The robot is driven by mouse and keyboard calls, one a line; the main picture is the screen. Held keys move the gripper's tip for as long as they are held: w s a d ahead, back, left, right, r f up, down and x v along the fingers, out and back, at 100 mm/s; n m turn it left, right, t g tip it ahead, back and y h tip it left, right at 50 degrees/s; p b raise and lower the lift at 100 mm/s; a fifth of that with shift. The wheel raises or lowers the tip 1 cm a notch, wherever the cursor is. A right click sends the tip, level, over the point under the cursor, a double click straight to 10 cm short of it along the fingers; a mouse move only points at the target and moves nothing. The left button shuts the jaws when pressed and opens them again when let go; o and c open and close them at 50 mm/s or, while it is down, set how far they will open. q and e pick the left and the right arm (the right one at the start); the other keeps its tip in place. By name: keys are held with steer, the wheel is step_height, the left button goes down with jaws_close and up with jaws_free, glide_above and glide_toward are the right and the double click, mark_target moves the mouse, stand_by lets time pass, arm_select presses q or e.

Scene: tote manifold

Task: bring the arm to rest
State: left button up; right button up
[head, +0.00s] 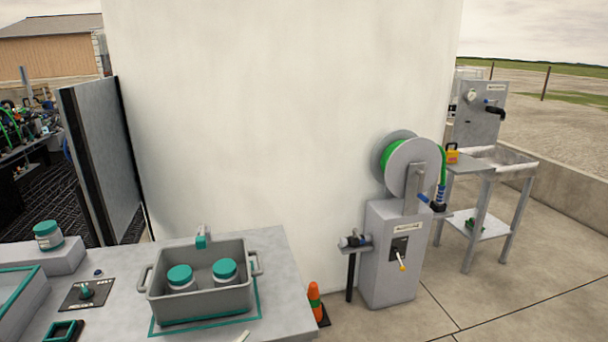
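Neither of my grippers nor my arms shows in the head view. A grey tote (205,302) with side handles stands on the grey table (272,255), within a green outline. Two white jars with teal lids, a left one (180,276) and a right one (225,270), sit upright inside the tote. A third teal-lidded jar (47,236) stands on a raised grey block at the left.
A black plate with a green knob (86,292) lies left of the tote. A hose reel (412,165) on a grey cabinet (390,255) stands to the right, beside an orange cone (315,302). A sink stand (490,165) is behind. A white wall (270,110) closes the back.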

arm_select(q)
steer(key=s+a+f+n+g+y, duration=0.2)
steer(key=s+a+f, duration=0.1)
steer(key=s+f, duration=0.2)
steer(key=s+a+f+n+g+y, duration=0.2)
steer(key=s+a+f, duration=0.2)
steer(key=f, duration=0.6)
steer(key=s+a+f+n+g+y, duration=0.2)
steer(key=s+a+f+n, duration=0.1)
steer(key=s+f, duration=0.3)
steer(key=shift+a+f+y, duration=0.3)
steer(key=shift+a+f, duration=0.35)
steer(key=shift+f, duration=0.15)
